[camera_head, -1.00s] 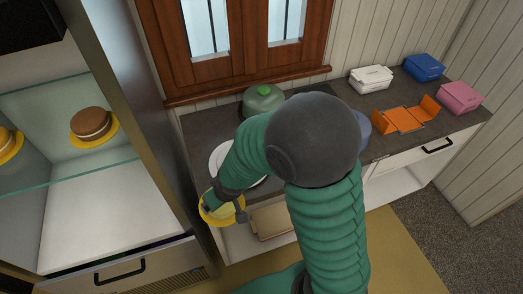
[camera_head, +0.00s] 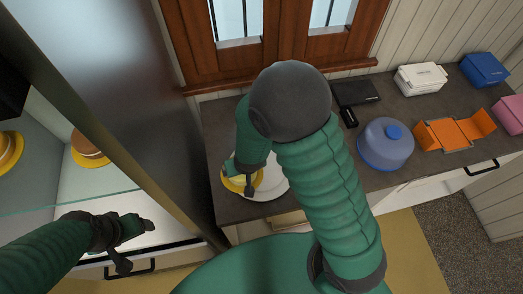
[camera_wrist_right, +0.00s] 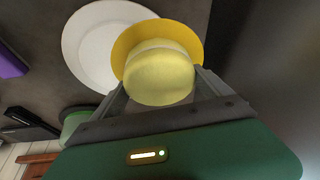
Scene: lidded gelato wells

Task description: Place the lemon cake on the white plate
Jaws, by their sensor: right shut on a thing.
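The lemon cake (camera_head: 238,181) is pale yellow, on a round yellow board. My right gripper (camera_head: 245,182) is shut on it; the right wrist view shows the cake (camera_wrist_right: 158,75) between both fingers. The white plate (camera_head: 275,183) lies on the dark counter, partly hidden by my right arm and the cake. In the right wrist view the board overlaps one side of the plate (camera_wrist_right: 82,42); I cannot tell whether they touch. My left gripper (camera_head: 134,246) is at the lower left with its fingers apart, empty, in front of the glass case.
A blue dome (camera_head: 385,146), an open orange box (camera_head: 455,133), a white box (camera_head: 420,78) and a blue box (camera_head: 484,69) stand to the right. A green dome (camera_wrist_right: 75,122) shows in the right wrist view. The glass case (camera_head: 95,185) holds brown-topped cakes at left.

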